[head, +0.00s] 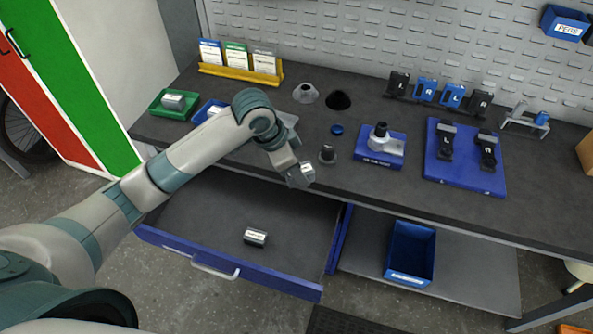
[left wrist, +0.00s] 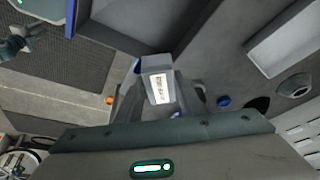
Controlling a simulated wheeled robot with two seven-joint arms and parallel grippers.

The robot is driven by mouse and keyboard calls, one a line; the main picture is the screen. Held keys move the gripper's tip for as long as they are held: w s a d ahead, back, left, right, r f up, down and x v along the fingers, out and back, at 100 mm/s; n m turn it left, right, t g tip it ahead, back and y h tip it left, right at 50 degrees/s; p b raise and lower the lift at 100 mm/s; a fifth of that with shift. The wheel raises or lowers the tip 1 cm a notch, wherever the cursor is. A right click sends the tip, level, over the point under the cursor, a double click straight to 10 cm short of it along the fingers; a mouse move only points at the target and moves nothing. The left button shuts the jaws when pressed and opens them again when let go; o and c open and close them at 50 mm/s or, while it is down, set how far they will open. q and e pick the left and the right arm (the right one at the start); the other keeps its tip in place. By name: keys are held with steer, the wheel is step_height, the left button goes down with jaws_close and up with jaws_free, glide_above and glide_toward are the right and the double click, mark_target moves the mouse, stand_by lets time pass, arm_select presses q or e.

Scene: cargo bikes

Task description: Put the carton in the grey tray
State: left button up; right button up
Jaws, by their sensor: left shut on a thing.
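My left gripper (head: 302,176) is shut on a small grey carton with a white label (head: 307,168), held above the bench's front edge, near the open drawer. In the left wrist view the carton (left wrist: 158,84) sits between the fingers. The grey tray (head: 290,119) is on the bench behind my left arm, which hides most of it. In the left wrist view the tray (left wrist: 287,38) looks empty, up and right of the carton and apart from it. What seems to be my right gripper (left wrist: 14,42) shows small at the left wrist view's edge; its jaws are unclear.
A green tray (head: 159,112) holds a grey carton (head: 174,101); a blue tray (head: 198,116) holds another labelled item. Another carton (head: 255,237) lies in the open drawer (head: 200,215). A dark peg (head: 327,155) and blue cap (head: 337,129) stand near the gripper.

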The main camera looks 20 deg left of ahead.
arm_select(q)
steer(key=r+n, duration=0.1)
steer(key=r, duration=0.1)
steer(key=a+r+n+y+b, duration=0.1)
steer(key=n, duration=0.1)
steer(key=r+n+t+b, duration=0.1)
steer(key=r, duration=0.1)
steer(key=shift+w+a+r+n, duration=0.1)
steer(key=shift+a+r+n, duration=0.25)
steer(key=shift+a+n, duration=0.05)
steer(key=s+a+r+n+t+y+b, duration=0.1)
steer(key=a+r+n+y+b, duration=0.1)
steer(key=n, duration=0.4)
steer(key=shift+s+a+r+y, duration=0.3)
steer(key=shift+a+r, duration=0.6)
steer(key=shift+r, duration=0.45)
